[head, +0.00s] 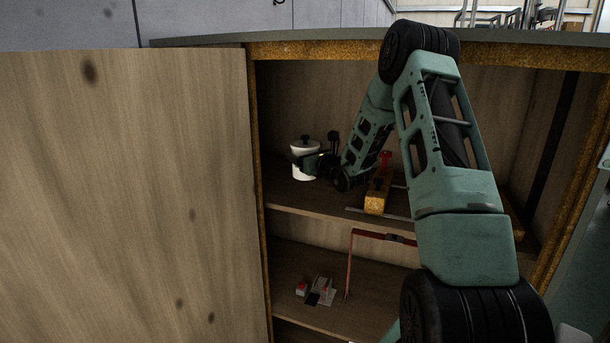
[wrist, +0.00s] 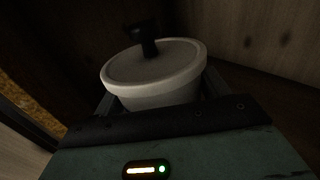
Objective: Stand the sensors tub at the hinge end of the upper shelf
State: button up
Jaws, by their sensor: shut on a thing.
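The sensors tub is a white round tub (head: 304,148) with a lid and a dark knob, upright near the left end of the upper shelf (head: 290,196), the end beside the open door. I cannot tell whether its base touches the shelf. My gripper (head: 303,162) reaches in from the right and is shut on the tub. In the wrist view the tub (wrist: 155,78) sits between the two fingers, its lid level or nearly so; its lower part is hidden by the gripper body. No label shows.
The open door (head: 125,190) fills the left. Right of the tub on the upper shelf are a yellow-brown block (head: 376,195) and a red-topped item (head: 385,158), partly behind my arm. The lower shelf (head: 310,262) holds a red-and-white item (head: 302,288) and a red bar frame (head: 350,260).

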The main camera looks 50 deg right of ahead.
aim_at(297, 174)
jog(key=shift+f, duration=2.95)
jog(key=shift+f, duration=0.2)
jog(key=o, duration=1.3)
jog(key=shift+s+r, duration=0.1)
jog(key=shift+r, duration=0.05)
